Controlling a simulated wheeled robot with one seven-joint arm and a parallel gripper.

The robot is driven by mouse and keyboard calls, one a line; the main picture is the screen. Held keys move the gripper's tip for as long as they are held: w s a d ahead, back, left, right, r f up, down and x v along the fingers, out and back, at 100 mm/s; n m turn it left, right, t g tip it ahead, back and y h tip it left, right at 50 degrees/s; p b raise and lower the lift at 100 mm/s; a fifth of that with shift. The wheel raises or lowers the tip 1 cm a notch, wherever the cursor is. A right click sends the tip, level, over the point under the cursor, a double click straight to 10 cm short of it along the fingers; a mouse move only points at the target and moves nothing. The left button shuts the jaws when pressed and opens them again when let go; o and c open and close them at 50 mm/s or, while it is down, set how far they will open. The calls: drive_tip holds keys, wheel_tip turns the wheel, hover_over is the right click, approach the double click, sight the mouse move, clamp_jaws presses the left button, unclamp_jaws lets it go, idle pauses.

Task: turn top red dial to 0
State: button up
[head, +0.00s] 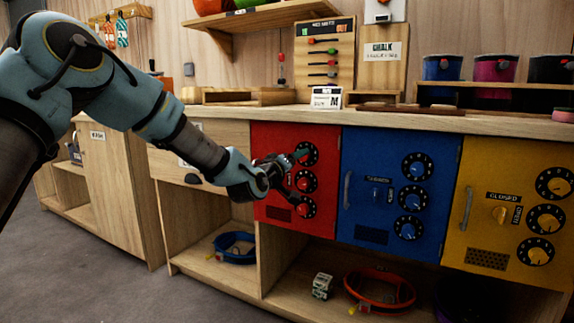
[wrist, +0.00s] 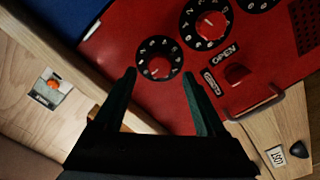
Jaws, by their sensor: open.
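The red cabinet door (head: 268,150) carries three black dials with red centres in a column on its right side. The top red dial (head: 307,148) is partly covered by a finger of my gripper (head: 300,172) in the head view. In the wrist view the top dial (wrist: 159,60) shows between and just beyond the fingertips of my gripper (wrist: 160,76). The jaws are spread wide and hold nothing. I cannot tell whether a fingertip touches the door. The number at the dial's pointer is too small to read.
The middle red dial (wrist: 208,25) is close to the right finger. A red knob (wrist: 236,75) with an OPEN label and a door handle (wrist: 255,108) are further right. A blue door (head: 390,190) and a yellow door (head: 480,250) adjoin. The wooden counter (head: 400,118) juts out above.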

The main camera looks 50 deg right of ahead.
drive_tip(key=v, duration=0.6)
drive_tip(key=shift+a+p, duration=0.3)
drive_tip(key=shift+a, duration=0.1)
drive_tip(key=shift+s, duration=0.1)
drive_tip(key=w+a+f+t+y, duration=0.1)
drive_tip(key=w+a+f+y, duration=0.25)
drive_tip(key=w+a, duration=0.35)
drive_tip(key=w+a+f+t+y, duration=0.1)
drive_tip(key=w+a+f+y, duration=0.3)
drive_tip(key=a, duration=0.5)
drive_tip(key=w+a+f+y, duration=0.2)
drive_tip(key=a, duration=0.7)
drive_tip(key=w+a+f+y, duration=0.2)
drive_tip(key=a+f, duration=0.1)
drive_tip(key=a, duration=0.5)
drive_tip(key=s+a+f+n+g+y, duration=0.1)
drive_tip(key=s+a+n+g+y, duration=0.35)
drive_tip(key=a, duration=0.95)
drive_tip(key=s+a+f+n+g+y, duration=0.1)
drive_tip(key=s+a, duration=0.6)
drive_tip(key=a, duration=0.7)
wheel_tip(320, 180, up, 32)
drive_tip(key=p, duration=3.1)
drive_tip(key=shift+m+p, duration=0.3)
drive_tip(key=shift+m, duration=0.05)
